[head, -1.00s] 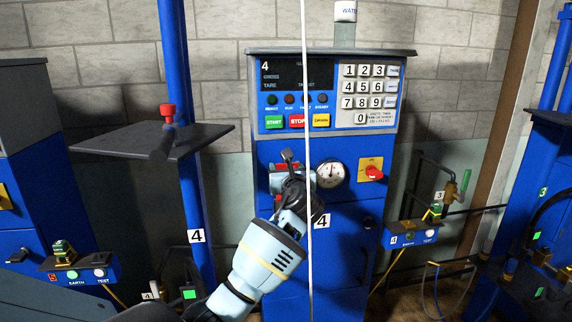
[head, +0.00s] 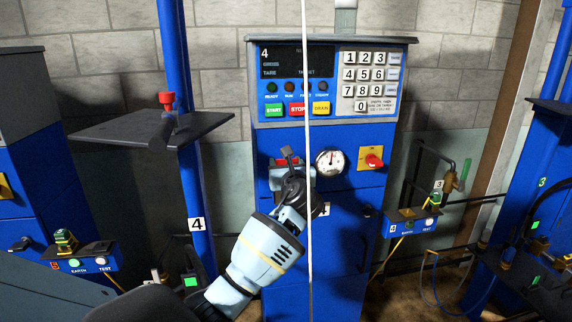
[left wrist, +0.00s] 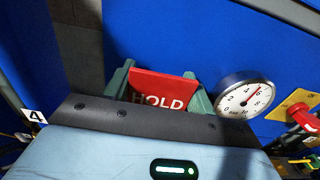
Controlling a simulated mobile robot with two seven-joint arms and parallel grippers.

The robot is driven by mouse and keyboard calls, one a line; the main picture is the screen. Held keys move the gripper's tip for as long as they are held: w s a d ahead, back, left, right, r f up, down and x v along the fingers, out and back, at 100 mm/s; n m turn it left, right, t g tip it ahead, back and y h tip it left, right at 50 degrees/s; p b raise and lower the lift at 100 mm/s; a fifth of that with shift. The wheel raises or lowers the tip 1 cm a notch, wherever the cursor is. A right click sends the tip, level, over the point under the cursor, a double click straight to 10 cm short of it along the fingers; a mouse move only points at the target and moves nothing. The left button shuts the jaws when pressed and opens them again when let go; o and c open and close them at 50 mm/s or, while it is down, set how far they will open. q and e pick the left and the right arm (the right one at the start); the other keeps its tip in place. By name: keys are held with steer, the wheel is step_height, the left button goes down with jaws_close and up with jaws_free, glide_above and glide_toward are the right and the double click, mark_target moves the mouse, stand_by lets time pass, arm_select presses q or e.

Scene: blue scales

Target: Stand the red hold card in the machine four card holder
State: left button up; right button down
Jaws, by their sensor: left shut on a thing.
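The red hold card (left wrist: 164,88) stands tilted in the left wrist view, its white HOLD lettering partly cut off by my gripper's body. Grey-green uprights flank it; I cannot tell whether they are the holder or my fingers. In the head view, a strip of the red card (head: 282,162) shows behind my left gripper (head: 289,158). My left gripper is shut on the card at the blue front of machine four (head: 340,225), left of the round gauge (head: 330,162). The card's lower edge is hidden. My right gripper is not in view.
A red knob on a yellow plate (head: 371,158) is right of the gauge. A thin white vertical line (head: 308,250) crosses in front of the machine. A dark shelf (head: 110,130) on a blue post is at left. A small box with a green plug (head: 413,222) is at right.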

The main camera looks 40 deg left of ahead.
arm_select(q)
steer(key=shift+f, duration=0.9)
stand_by(0.4)
steer(key=o, duration=1.1)
steer(key=shift+v, duration=3.9)
